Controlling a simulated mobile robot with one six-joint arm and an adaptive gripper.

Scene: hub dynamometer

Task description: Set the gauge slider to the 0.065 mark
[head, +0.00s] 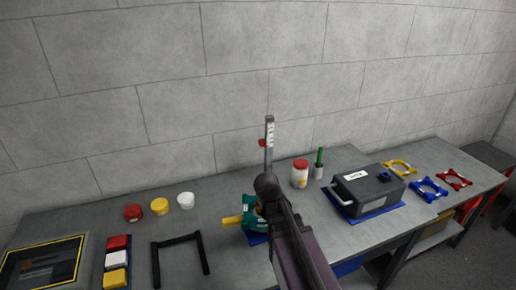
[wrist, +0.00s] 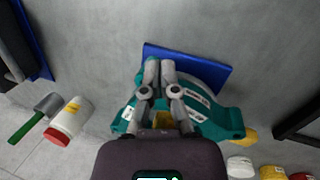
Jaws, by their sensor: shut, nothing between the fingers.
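The gauge (head: 269,133) is a tall, narrow upright post with a pale marked scale, in the head view at the back of the bench. A small red slider (head: 262,143) sticks out on its left side, on the upper part of the post. The scale marks are too small to read. My gripper (wrist: 159,66) is shut and empty in the wrist view, with its fingertips over a teal device (wrist: 205,115). In the head view my arm hides the fingers and the foot of the gauge. The gauge does not show in the wrist view.
The teal device (head: 247,211) with a yellow end sits on a blue mat. A red-lidded jar (head: 300,174), a green-handled tool (head: 319,163) and a dark box (head: 367,190) stand to the right. Red, yellow and white caps (head: 159,205) and a black frame (head: 180,241) lie left.

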